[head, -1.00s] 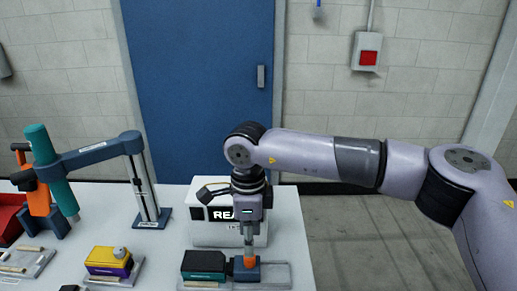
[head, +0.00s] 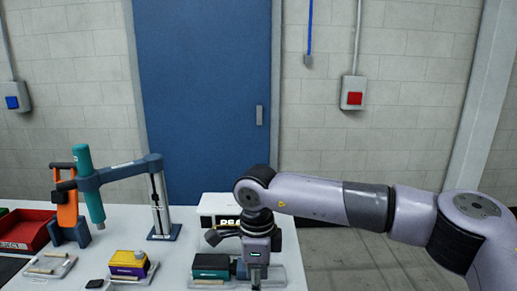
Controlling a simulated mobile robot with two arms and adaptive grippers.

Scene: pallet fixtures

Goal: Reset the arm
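My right arm comes in from the right in the head view, and its wrist points down over the front of the white table. My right gripper (head: 257,272) is low over the fixture plate at the front middle, beside a green and black block (head: 211,265). Its fingertips are too small and hidden to show whether they are open or hold anything. The orange and blue piece seen under it earlier cannot be made out now. My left arm and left gripper are not in view.
Open floor lies right of the table.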

